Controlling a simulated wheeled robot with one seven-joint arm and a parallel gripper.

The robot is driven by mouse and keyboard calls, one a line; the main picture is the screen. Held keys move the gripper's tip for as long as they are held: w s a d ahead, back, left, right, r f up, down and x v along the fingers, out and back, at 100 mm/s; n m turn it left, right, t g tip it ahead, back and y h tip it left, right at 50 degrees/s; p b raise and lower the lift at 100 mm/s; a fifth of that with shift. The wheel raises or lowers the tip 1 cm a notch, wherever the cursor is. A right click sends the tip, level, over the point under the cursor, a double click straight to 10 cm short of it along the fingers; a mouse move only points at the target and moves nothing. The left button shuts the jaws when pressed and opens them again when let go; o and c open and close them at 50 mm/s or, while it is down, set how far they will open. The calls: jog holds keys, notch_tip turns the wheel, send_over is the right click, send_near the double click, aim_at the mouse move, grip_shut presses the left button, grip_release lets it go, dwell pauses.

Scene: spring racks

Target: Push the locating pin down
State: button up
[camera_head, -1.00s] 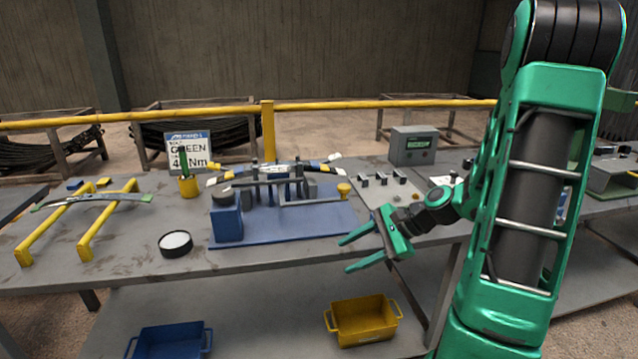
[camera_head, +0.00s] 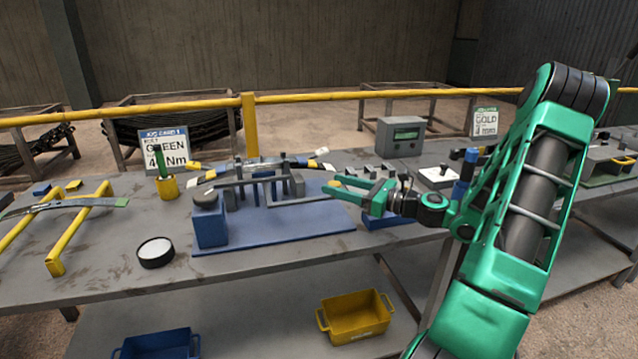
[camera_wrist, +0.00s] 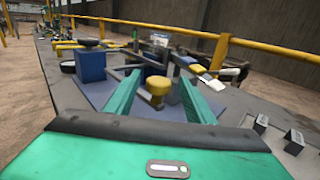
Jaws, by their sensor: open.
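A yellow round-topped knob (camera_wrist: 157,88), which looks like the head of the locating pin, stands upright at the near end of the blue fixture plate (camera_wrist: 100,92) in the wrist view. My gripper (camera_wrist: 160,78) is open, with one green finger on each side of the knob. I cannot tell whether a finger touches it. In the head view my gripper (camera_head: 333,184) points left over the right end of the fixture plate (camera_head: 270,228), and its fingers largely hide the knob. How far down the pin sits is not clear.
A blue block (camera_head: 210,226) with a dark round top stands at the plate's left. A leaf spring (camera_head: 262,163) lies behind grey uprights. A black-rimmed round dish (camera_head: 156,252), a yellow cup (camera_head: 167,187) and a grey control box (camera_head: 400,136) stand on the bench.

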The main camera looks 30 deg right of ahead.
jog(key=x, duration=0.5)
jog(key=shift+w+a, duration=0.2)
jog(key=shift+w, duration=0.05)
